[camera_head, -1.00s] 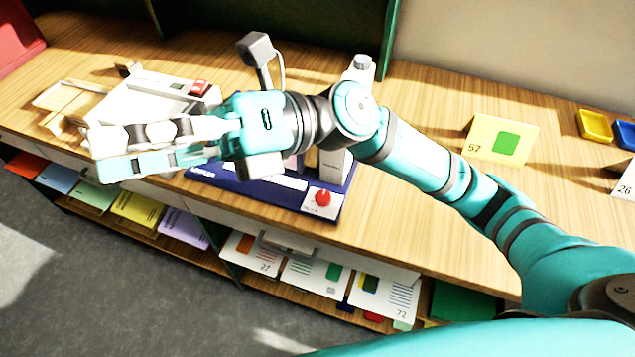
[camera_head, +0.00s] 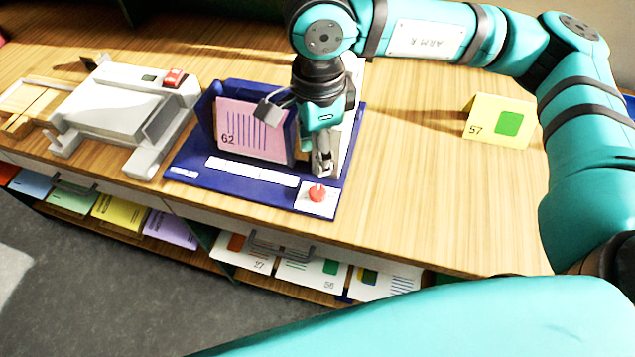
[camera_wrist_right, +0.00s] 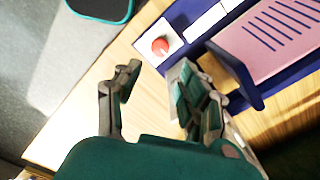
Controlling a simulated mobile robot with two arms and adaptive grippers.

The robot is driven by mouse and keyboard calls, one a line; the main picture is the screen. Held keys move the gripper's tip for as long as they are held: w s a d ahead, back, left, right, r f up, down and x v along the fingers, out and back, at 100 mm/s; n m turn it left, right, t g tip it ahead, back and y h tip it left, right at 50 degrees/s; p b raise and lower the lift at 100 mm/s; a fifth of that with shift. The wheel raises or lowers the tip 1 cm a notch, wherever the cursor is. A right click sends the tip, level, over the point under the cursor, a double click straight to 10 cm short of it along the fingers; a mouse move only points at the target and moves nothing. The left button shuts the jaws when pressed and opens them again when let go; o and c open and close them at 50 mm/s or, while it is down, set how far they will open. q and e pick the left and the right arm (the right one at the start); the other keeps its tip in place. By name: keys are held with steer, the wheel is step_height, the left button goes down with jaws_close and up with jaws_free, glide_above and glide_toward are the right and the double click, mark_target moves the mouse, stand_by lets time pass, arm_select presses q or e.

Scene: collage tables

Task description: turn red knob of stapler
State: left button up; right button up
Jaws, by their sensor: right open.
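The stapler has a dark blue base (camera_head: 190,165) on the wooden table, with a red knob (camera_head: 317,193) on a white plate at its front right corner. A pink card (camera_head: 250,130) marked 62 stands in its blue holder. My right gripper (camera_head: 322,168) points down just behind the knob, apart from it. In the right wrist view my right gripper (camera_wrist_right: 150,85) is open and empty, and the red knob (camera_wrist_right: 160,46) shows beyond the fingertips, roughly between them. The stapler's upright part is mostly hidden behind my right arm. My left gripper is not in view.
A white machine (camera_head: 115,105) with a red button stands to the left of the stapler. A yellow card (camera_head: 499,122) marked 57 stands to the right. Several cards lie on the shelf below the table's front edge. The table between stapler and yellow card is clear.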

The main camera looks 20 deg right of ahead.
mark_target(318, 191)
step_height(318, 191, down, 10)
steer(key=shift+r+p, duration=0.1)
steer(key=shift+p, duration=0.7)
steer(key=shift+f, duration=0.7)
jaws_close()
steer(key=shift+f+m+b, duration=0.15)
steer(key=shift+m+b, duration=0.35)
steer(key=shift+b, duration=0.2)
steer(key=m+b, duration=0.3)
steer(key=b, duration=0.1)
steer(key=shift+f+m+b, duration=0.1)
steer(key=shift+m+b, duration=1.1)
steer(key=shift+b, duration=0.1)
steer(key=shift+r+m+b, duration=0.25)
steer(key=shift+m+b, duration=0.3)
steer(key=shift+m, duration=0.15)
